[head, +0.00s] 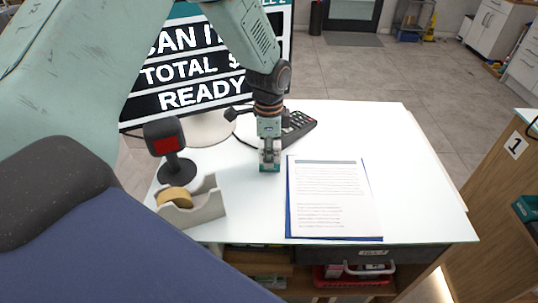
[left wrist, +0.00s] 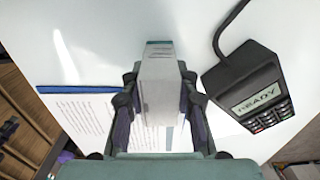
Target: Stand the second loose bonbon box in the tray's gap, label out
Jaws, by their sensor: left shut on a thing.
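My left gripper (head: 269,148) points down over the white counter and is shut on a small box. The box (left wrist: 158,85) is pale grey-white with a teal band and faint print at its far end, in the left wrist view. Its sides are between the two fingers. In the head view only the box's teal lower end (head: 269,168) shows below the fingers, close to the counter top; I cannot tell whether it touches. I cannot make out the tray or its gap in either view. My right gripper is not in view.
The counter (head: 370,125) holds a card terminal (head: 297,127), a clipboard with paper (head: 330,195), a tape dispenser (head: 195,204) and a small black stand with a red screen (head: 168,147). A red basket (head: 350,279) sits on the shelf below. The counter's right part is clear.

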